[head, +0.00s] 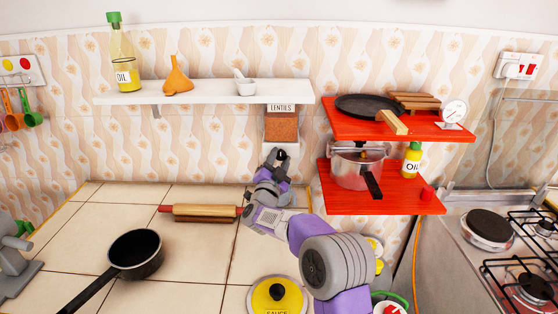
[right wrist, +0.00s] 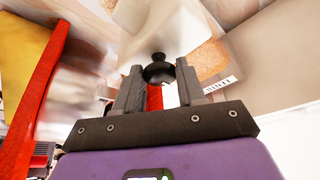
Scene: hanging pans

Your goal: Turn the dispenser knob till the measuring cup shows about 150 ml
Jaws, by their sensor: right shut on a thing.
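The dispenser (head: 281,127) is a wall box under the white shelf, with an orange-brown filling and a label that seems to read lentils. The label (right wrist: 218,86) also shows in the right wrist view. My right gripper (head: 281,160) is raised just below the dispenser. In the right wrist view its two fingers (right wrist: 158,85) stand on either side of the round black knob (right wrist: 158,70) and are shut on it. My left gripper is out of view.
A rolling pin (head: 205,212) and a black pan (head: 135,254) lie on the tiled counter. Red shelves (head: 385,202) with a pot (head: 352,172) and an oil bottle stand close right of my arm. A white shelf (head: 200,93) runs above. A stove is at the right.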

